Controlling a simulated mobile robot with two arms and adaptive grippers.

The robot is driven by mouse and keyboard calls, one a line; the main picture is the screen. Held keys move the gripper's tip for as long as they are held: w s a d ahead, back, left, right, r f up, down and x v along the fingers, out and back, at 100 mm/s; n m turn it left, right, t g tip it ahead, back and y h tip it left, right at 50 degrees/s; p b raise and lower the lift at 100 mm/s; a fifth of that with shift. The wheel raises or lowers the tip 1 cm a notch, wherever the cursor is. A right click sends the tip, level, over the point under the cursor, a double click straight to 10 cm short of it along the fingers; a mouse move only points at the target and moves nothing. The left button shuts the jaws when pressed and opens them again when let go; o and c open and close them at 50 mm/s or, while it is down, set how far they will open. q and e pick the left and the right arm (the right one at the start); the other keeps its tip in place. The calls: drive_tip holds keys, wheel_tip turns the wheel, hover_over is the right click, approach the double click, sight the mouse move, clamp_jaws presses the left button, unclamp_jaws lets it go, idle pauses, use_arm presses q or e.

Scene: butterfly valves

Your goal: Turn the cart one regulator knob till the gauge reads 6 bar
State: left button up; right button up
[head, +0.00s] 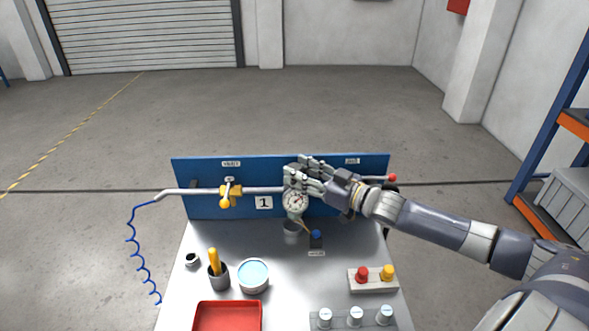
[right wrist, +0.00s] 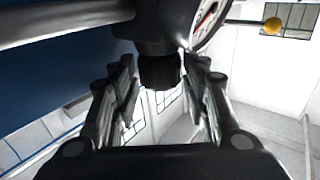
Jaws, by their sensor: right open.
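The cart (head: 190,290) carries a blue panel marked 1, with a metal pipe along its front. The round white gauge (head: 296,201) sits on the pipe right of the number plate; its reading is too small to tell. Part of the gauge (right wrist: 207,24) shows at the top of the right wrist view. My right gripper (head: 305,175) is at the regulator, just above the gauge. In the right wrist view its open fingers stand on either side of the black regulator knob (right wrist: 160,72), with gaps visible. The gripper hides the knob in the head view. My left gripper is out of view.
A yellow-handled valve (head: 230,194) is on the pipe at left; a red-tipped lever (head: 392,178) is at right. The cart top holds a red tray (head: 228,317), a blue-filled tin (head: 253,275), a brush cup (head: 218,276) and a block with red and yellow knobs (head: 373,280).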

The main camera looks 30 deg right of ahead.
drive_tip(key=shift+x, duration=1.05)
drive_tip(key=shift+s, duration=0.1)
drive_tip(key=c, duration=0.8)
